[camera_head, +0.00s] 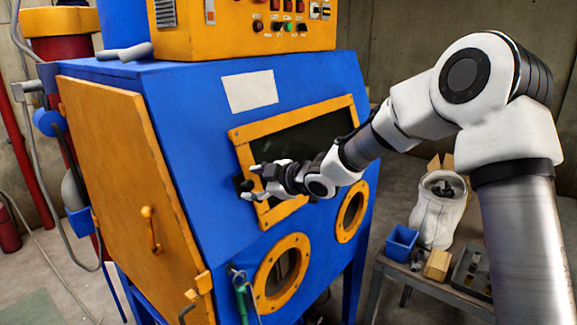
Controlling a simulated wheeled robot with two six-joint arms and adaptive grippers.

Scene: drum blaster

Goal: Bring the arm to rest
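My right arm (507,120) comes in from the right and reaches left across the front of the blue blasting cabinet (190,110). My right gripper (250,182) is in front of the left side of the cabinet's orange-framed window. Its two fingers are spread apart. A small dark knob-like shape shows between or just behind the fingertips; I cannot tell whether they touch it. The gripper and forearm hide part of the dark window (300,137) and its frame. My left gripper is not in view.
An orange control panel (245,30) with buttons tops the cabinet. An orange side door (125,180) with a handle is shut at left. Two orange-ringed ports (260,272) are below the window. A low table at right holds a blue bin (401,243), a white sack (435,215) and small boxes.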

